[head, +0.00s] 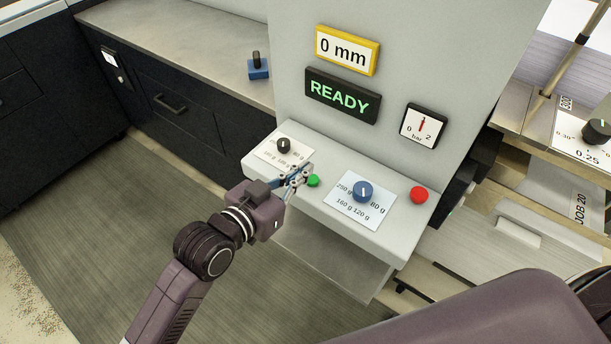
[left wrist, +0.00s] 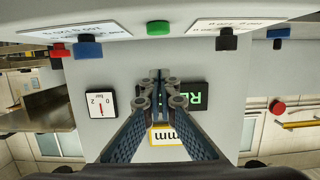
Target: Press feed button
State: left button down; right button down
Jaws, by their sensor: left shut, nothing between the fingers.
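A small round green button (head: 313,181) sits on the pale sloping ledge of the machine (head: 330,165), between two dial cards. It also shows in the left wrist view (left wrist: 158,28) at the top, apart from my fingertips. My left gripper (head: 304,172) is shut and empty, just left of and close by the green button in the head view. In the left wrist view its fingertips (left wrist: 160,76) meet in front of the upside-down panel. I cannot tell from the head view whether they touch the ledge. A red button (head: 418,195) sits at the ledge's right end. My right gripper is not in view.
A black knob (head: 283,146) and a blue knob (head: 363,191) stand on white cards on the ledge. Above are a "0 mm" display (head: 346,50), a green "READY" display (head: 342,96) and a pressure gauge (head: 423,127). A counter (head: 190,40) runs behind left; open floor lies in front.

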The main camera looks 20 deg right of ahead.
aim_at(305, 190)
pick_arm(q)
jog(key=shift+x, duration=0.8)
notch_tip(305, 190, down, 3)
jog(key=shift+a+r, duration=0.1)
jog(key=shift+s+a+f+p, duration=0.1)
jog(key=shift+f+p, duration=0.2)
jog(key=shift+f, duration=0.3)
